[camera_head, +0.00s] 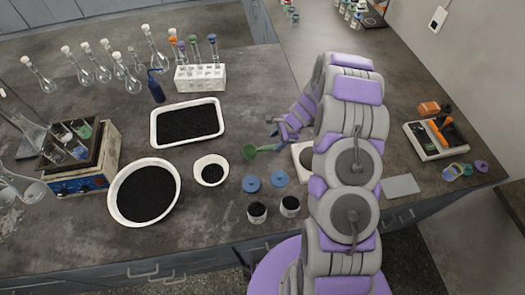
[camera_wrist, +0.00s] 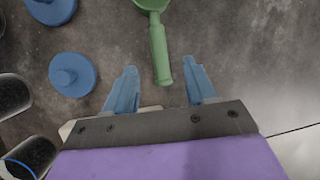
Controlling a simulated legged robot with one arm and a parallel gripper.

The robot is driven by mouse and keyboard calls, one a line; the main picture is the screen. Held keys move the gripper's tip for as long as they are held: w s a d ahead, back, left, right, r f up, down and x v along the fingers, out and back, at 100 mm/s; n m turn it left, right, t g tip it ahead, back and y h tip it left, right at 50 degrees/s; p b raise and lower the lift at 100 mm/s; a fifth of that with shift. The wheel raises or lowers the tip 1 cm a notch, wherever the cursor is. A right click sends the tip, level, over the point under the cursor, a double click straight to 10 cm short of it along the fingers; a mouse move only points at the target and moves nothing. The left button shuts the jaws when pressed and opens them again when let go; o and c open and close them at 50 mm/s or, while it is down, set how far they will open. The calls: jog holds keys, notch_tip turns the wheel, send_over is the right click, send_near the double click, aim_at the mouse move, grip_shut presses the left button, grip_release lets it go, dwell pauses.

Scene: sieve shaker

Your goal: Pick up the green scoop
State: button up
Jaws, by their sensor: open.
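The green scoop (camera_head: 250,151) lies on the dark counter near the middle, its bowl to the left and its handle toward my gripper (camera_head: 279,130). In the wrist view the scoop's green handle (camera_wrist: 159,52) points down between the two blue fingertips of my gripper (camera_wrist: 162,80), with its end between them. The fingers are spread apart and touch nothing that I can see. The scoop's bowl is cut off at the top edge of the wrist view.
Two blue lids (camera_head: 252,184) and two small dark-filled jars (camera_head: 290,205) stand just in front of the scoop. A small white bowl (camera_head: 211,161) and a white tray (camera_head: 157,128) of black grains lie to its left. A pale device (camera_head: 301,152), partly hidden by my arm, is at right.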

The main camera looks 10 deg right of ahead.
aim_at(270, 147)
jog(key=shift+a+f, duration=0.3)
jog(key=shift+a, duration=0.25)
jog(key=shift+a+f, duration=0.3)
jog(key=shift+a, duration=0.2)
jog(key=x, duration=0.2)
jog(key=b+x, duration=0.1)
jog(key=shift+d+f, duration=0.2)
jog(key=shift+f, duration=0.1)
jog(key=shift+w+d+f, duration=0.1)
jog(key=shift+d+f, duration=0.05)
jog(key=shift+f, duration=0.3)
jog(key=shift+a+r, duration=0.1)
jog(key=shift+a, duration=0.35)
jog(key=c, duration=0.5)
jog(key=shift+d, duration=0.35)
grip_shut()
